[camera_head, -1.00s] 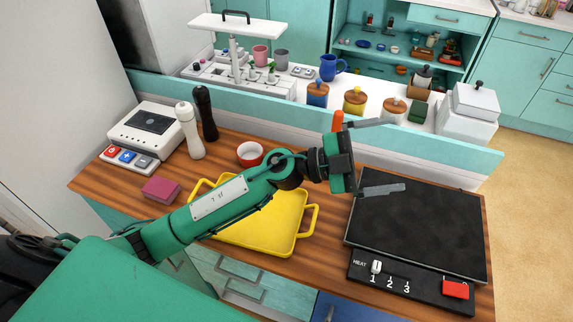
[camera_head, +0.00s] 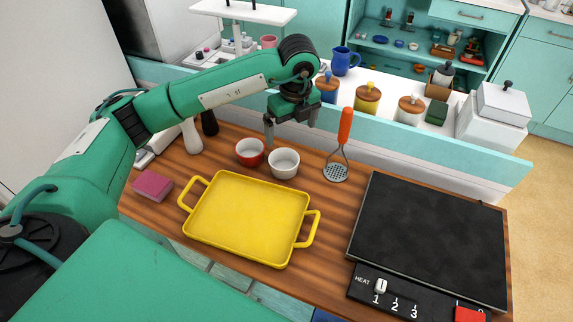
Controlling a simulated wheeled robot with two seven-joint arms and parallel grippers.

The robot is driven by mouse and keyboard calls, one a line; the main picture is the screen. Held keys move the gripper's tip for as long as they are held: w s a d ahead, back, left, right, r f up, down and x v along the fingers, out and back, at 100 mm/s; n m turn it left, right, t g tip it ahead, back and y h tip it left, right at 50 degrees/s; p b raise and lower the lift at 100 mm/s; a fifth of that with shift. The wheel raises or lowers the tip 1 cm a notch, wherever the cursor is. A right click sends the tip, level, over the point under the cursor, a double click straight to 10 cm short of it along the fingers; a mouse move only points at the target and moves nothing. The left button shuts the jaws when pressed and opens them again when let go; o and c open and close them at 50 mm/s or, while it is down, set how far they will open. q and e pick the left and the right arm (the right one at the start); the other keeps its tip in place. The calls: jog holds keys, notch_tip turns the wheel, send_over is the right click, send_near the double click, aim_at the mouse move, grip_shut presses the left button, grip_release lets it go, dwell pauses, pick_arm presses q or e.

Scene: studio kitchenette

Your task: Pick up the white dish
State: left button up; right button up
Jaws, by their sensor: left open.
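The white dish (camera_head: 284,163) is a small round bowl standing upright on the wooden counter, behind the yellow tray and just right of a red dish with a white inside (camera_head: 249,152). My left gripper (camera_head: 291,136) is open and points down behind and above the white dish. One finger hangs near the gap between the two dishes, the other to the right. I see nothing between the fingers, and I cannot tell how far they are from the rim. My right gripper is not in view.
A yellow two-handled tray (camera_head: 247,216) lies in front. A masher with an orange handle (camera_head: 345,125) stands to the right, by a ledge. A black hotplate (camera_head: 430,235) fills the right side. A maroon block (camera_head: 152,186) and shakers (camera_head: 191,136) are left.

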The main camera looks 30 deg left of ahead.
pick_arm(q)
jog(key=p, duration=0.1)
send_near(283, 167)
jog(key=shift+w+d+f, duration=0.1)
jog(key=shift+d+f, duration=0.2)
jog(key=shift+f, duration=0.4)
jog(key=f, duration=0.2)
jog(key=a+f+p, duration=0.1)
jog(key=f, duration=0.1)
jog(key=shift+f, duration=0.45)
jog(key=shift+c, duration=0.9)
jog(key=c, duration=0.9)
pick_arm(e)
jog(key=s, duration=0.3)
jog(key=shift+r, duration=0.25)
pick_arm(q)
jog(key=shift+r, duration=0.1)
jog(key=shift+c, duration=0.2)
